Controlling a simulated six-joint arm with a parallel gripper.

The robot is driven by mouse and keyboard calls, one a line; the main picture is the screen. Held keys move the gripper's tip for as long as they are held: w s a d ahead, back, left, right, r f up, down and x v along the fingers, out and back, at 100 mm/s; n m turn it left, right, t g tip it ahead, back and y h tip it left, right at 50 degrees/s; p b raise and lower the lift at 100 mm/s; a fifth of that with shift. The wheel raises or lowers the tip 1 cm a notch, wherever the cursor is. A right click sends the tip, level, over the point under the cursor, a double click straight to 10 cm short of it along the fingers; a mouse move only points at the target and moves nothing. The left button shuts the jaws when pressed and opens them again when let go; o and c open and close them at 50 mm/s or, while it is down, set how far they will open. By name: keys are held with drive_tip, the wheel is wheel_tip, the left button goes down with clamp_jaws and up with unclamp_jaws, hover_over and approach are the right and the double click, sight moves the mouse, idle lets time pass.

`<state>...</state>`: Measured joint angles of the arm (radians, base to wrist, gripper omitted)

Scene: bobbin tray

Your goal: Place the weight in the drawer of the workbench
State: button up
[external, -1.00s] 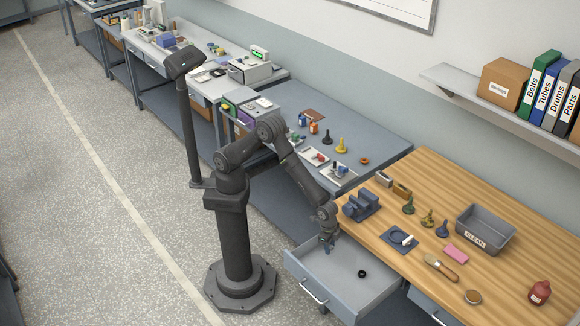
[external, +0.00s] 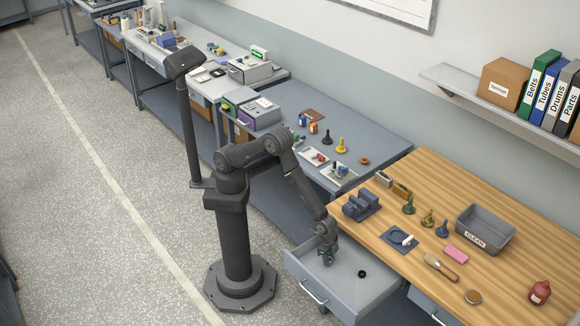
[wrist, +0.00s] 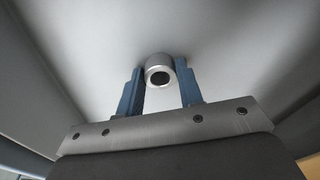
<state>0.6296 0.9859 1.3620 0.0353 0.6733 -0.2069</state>
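The weight (wrist: 159,70) is a small silver cylinder with a dark hole in the face towards the wrist camera. The drawer (external: 340,288) of the workbench (external: 420,185) is pulled open and grey inside. In the external view my gripper (external: 327,260) points down inside the drawer's left part.
On the bench above are a blue vise (external: 360,206), a blue mat (external: 399,240), a brush (external: 440,266) and a grey bin (external: 486,230). The drawer's front floor is bare.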

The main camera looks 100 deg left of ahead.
drive_tip(key=o, duration=0.3)
drive_tip(key=shift+o, duration=0.2)
drive_tip(key=shift+r, duration=0.1)
wheel_tip(320, 180, up, 12)
drive_tip(key=s, duration=0.1)
drive_tip(key=shift+s+a, duration=0.2)
drive_tip(key=shift+a, duration=0.15)
drive_tip(key=f, duration=0.4)
drive_tip(key=w+f, duration=0.1)
drive_tip(key=f, duration=0.7)
drive_tip(key=shift+w+d, duration=0.15)
drive_tip(key=shift+d, duration=0.15)
drive_tip(key=shift+w+d+r, duration=0.1)
drive_tip(key=shift+w+r, duration=0.05)
drive_tip(key=shift+r, duration=1.75)
